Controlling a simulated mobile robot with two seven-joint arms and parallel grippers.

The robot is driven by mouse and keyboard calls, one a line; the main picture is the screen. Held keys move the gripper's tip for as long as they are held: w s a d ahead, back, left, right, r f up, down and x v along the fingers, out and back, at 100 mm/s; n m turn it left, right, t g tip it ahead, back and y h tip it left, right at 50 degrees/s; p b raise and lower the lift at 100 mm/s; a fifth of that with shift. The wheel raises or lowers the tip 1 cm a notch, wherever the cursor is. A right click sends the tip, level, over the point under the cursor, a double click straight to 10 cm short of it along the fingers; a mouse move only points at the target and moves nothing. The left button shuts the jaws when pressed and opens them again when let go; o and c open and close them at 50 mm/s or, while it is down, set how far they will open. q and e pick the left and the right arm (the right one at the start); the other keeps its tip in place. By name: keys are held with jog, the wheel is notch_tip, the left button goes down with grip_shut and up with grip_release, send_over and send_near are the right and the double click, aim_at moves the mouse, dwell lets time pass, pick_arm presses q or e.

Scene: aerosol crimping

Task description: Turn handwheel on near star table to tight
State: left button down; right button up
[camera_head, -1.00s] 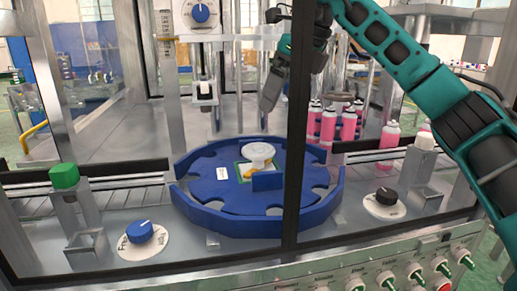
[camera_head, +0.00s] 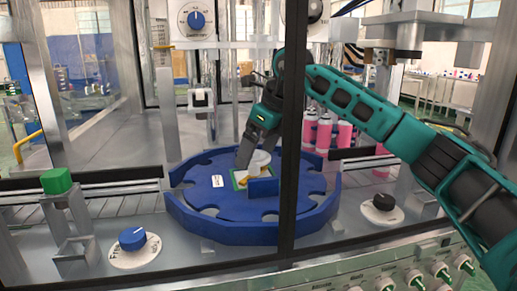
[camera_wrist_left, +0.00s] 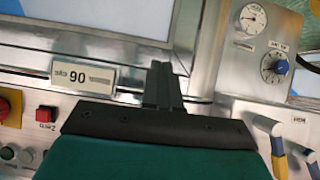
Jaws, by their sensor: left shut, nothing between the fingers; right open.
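The blue star table (camera_head: 215,200) sits in the middle of the machine in the head view. Its handwheel (camera_head: 260,161) is the pale round knob at the center, above a small green-edged plate (camera_head: 237,181) with a yellow part. My right gripper (camera_head: 243,162) points down at the left side of the handwheel, its fingers overlapping it in the picture. It is open; whether it touches the wheel I cannot tell. My left gripper (camera_wrist_left: 163,85) shows in the left wrist view, shut and empty, in front of a metal panel.
A dark frame post (camera_head: 293,130) stands in front of the star table and partly hides my right arm. Pink cans (camera_head: 325,132) stand behind at the right. A blue knob (camera_head: 132,238) and a black knob (camera_head: 384,199) flank the table. The left wrist view shows a "90" display (camera_wrist_left: 82,78) and a gauge (camera_wrist_left: 252,19).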

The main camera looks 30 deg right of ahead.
jog(key=c, duration=1)
pick_arm(q)
jog(key=shift+s+f, duration=0.3)
jog(key=shift+f, duration=0.05)
